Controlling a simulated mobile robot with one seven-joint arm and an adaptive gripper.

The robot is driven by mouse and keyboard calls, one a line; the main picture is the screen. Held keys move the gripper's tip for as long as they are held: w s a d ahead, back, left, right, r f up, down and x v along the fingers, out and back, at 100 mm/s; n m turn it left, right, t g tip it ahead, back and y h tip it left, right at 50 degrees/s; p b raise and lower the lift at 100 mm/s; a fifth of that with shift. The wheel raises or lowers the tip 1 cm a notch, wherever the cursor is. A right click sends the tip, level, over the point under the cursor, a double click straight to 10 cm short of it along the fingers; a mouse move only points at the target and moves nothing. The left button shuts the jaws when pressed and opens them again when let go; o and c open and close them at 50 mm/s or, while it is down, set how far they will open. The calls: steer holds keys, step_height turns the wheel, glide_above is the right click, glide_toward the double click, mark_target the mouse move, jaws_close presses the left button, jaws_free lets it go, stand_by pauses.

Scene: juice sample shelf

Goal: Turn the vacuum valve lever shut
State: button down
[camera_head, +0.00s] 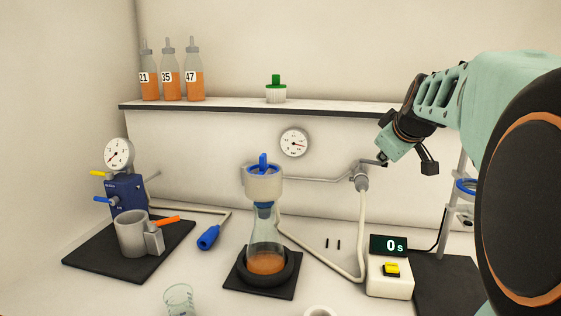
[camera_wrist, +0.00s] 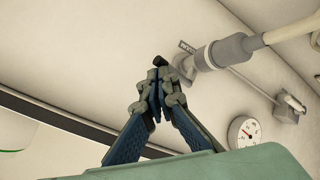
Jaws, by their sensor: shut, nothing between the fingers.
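The grey vacuum valve (camera_head: 361,181) is on the back wall below the shelf, with a pale hose running down from it. A short lever (camera_head: 370,162) sticks out at its top toward the right. My gripper (camera_head: 383,160) is at the lever's outer end in the head view; its fingers are small and partly hidden there. In the wrist view my gripper (camera_wrist: 157,82) is shut and empty, its fingertips just left of the grey valve body (camera_wrist: 228,50). I cannot tell whether the fingers touch the lever.
A shelf (camera_head: 230,107) with several bottles and a green-capped jar (camera_head: 276,92) runs above. A wall gauge (camera_head: 294,143) is left of the valve. Below stand a filter flask (camera_head: 266,240), a timer (camera_head: 390,277) and a blue pump (camera_head: 126,198). A stand (camera_head: 453,210) is at right.

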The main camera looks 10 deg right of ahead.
steer(key=shift+w+d+b, duration=0.6)
steer(key=shift+d+b, duration=0.1)
steer(key=shift+d, duration=0.05)
steer(key=shift+w, duration=0.1)
stand_by(0.5)
steer(key=shift+w+a, duration=0.2)
steer(key=shift+a, duration=0.55)
